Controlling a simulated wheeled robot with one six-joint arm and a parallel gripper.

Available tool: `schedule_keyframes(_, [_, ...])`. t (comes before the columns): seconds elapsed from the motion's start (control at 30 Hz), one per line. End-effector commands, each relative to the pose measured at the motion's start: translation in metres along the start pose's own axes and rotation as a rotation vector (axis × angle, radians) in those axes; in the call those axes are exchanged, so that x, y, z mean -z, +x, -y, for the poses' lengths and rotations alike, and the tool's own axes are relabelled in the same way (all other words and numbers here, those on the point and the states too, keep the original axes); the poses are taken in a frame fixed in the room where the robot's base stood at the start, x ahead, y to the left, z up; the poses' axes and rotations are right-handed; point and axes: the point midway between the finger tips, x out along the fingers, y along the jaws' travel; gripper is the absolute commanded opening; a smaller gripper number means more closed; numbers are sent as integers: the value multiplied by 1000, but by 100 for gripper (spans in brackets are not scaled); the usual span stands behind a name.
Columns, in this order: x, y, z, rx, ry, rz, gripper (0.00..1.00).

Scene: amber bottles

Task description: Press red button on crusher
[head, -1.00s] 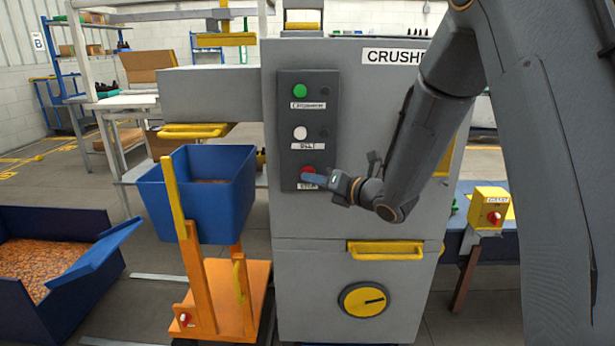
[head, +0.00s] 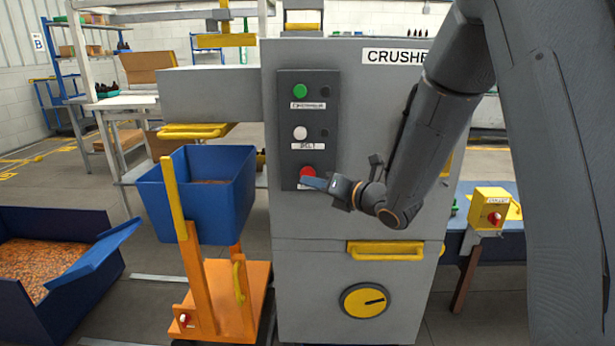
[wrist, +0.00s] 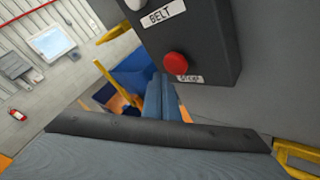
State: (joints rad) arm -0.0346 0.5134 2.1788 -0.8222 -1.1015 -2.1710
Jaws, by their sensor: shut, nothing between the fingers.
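The crusher (head: 370,130) is a grey cabinet with a dark button panel (head: 310,240) on its front left. The red button (head: 307,172) is the lowest on the panel, below a white and a green one. In the wrist view the red button (wrist: 177,64) stands out from the panel beside a label that seems to read STOP. My gripper (head: 314,183) is shut and empty, its fingertips just below the red button in the head view. In the wrist view my gripper's fingers (wrist: 162,100) point toward the area below the button. I cannot tell whether they touch it.
A blue bin on an orange cart (head: 205,195) stands left of the crusher. A blue container of orange bits (head: 60,255) is at the far left. A yellow handle (head: 385,250) juts from the crusher's front. A yellow switch box (head: 489,212) is at the right.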

Motion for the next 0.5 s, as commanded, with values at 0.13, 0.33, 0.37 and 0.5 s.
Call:
schedule_keyframes(0.13, [7,-9,-7,0,1,-1,0])
schedule_keyframes(0.33, [16,-22,-16,0,1,0,0])
schedule_keyframes(0.37, [17,-24,-17,0,0,0,0])
schedule_keyframes(0.5, [22,-30,-22,0,0,0,0])
